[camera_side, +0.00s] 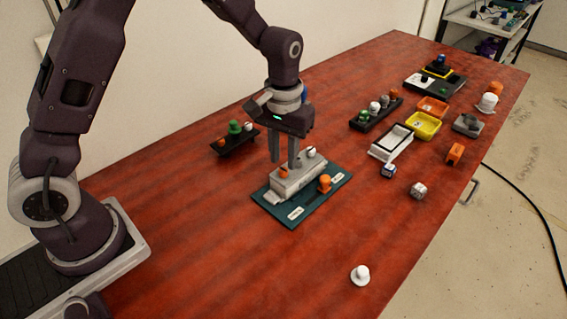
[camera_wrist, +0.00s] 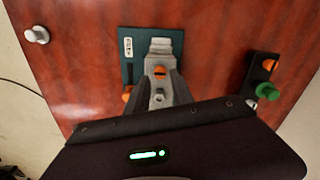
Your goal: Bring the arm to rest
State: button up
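My gripper (camera_side: 284,163) points straight down over the teal board (camera_side: 272,209), with a visible gap between its two fingers and nothing seen held in it. A grey block (camera_side: 296,184) stands on the board, with an orange peg (camera_side: 285,174) and a pale peg (camera_side: 311,152) on top. My fingertips are close to the block's upper part; I cannot tell whether they touch it. In the wrist view my gripper (camera_wrist: 161,72) shows its fingers apart, with the orange peg (camera_wrist: 159,71) in line with the gap.
An orange knob (camera_side: 324,184) stands on the board's right part. A dark rack (camera_side: 232,145) with several pegs is behind on the left. A white knob (camera_side: 360,274) lies at the front. Trays and racks, including a yellow tray (camera_side: 423,125), fill the right. The left front is clear.

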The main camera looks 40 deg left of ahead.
notch_tip(320, 180, up, 4)
jog(key=s+r+t, duration=0.2)
jog(key=s+r, duration=0.4)
jog(key=r, duration=0.3)
jog(key=s+a+r+m+t, duration=0.1)
jog(key=s+r, duration=0.1)
jog(key=s, duration=0.7)
jog(key=s+a+r+m+t, duration=0.1)
jog(key=s+r+m+t, duration=0.1)
jog(key=s, duration=0.7)
jog(key=shift+s+a+r+t, duration=0.25)
jog(key=shift+a+r+t, duration=0.05)
jog(key=shift+r, duration=0.3)
